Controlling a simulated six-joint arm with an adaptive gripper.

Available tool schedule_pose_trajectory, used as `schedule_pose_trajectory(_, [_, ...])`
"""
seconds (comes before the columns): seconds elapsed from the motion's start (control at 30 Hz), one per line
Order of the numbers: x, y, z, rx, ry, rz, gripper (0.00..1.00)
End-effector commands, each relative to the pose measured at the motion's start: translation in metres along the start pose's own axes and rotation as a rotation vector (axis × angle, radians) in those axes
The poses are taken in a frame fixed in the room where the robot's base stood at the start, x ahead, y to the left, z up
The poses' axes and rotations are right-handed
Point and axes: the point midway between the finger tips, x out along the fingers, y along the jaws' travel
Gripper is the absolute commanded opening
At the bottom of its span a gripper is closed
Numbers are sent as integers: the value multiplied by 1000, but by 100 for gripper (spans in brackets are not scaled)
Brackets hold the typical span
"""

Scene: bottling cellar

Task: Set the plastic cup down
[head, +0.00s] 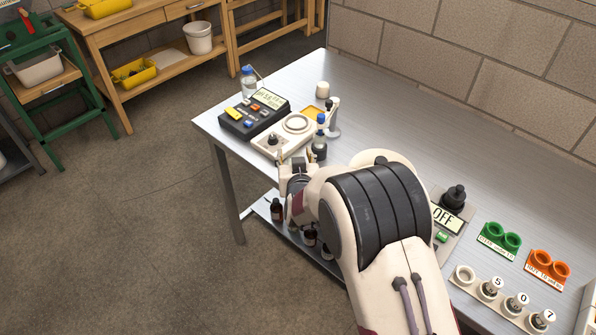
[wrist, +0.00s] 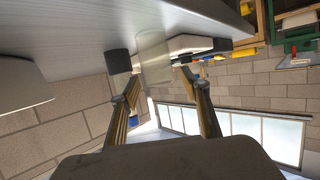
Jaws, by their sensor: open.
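The plastic cup (wrist: 152,52) is clear and shows in the wrist view between the fingertips of my gripper (wrist: 159,82). Its far end lies against the metal tabletop in the picture; I cannot tell whether its base touches. The fingers stand apart on either side of it, open, with no clear grip on it. In the head view my gripper (head: 297,163) is at the bench's front edge, beside the pale instrument; I cannot make out the cup there, and my arm covers much of that area.
On the metal bench (head: 400,130), a black display box (head: 254,114) and a pale instrument (head: 273,143) stand close by. A black-capped object (wrist: 118,62) is near the left finger. An OFF device (head: 445,216), green holder (head: 500,237) and orange holder (head: 548,265) stand right. The bench's back middle is clear.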

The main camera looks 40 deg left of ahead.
Motion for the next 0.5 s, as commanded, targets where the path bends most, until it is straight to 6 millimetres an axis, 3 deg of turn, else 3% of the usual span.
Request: schedule_pose_trajectory(0.5, [-47, 0, 0, 0, -1, -1, 46])
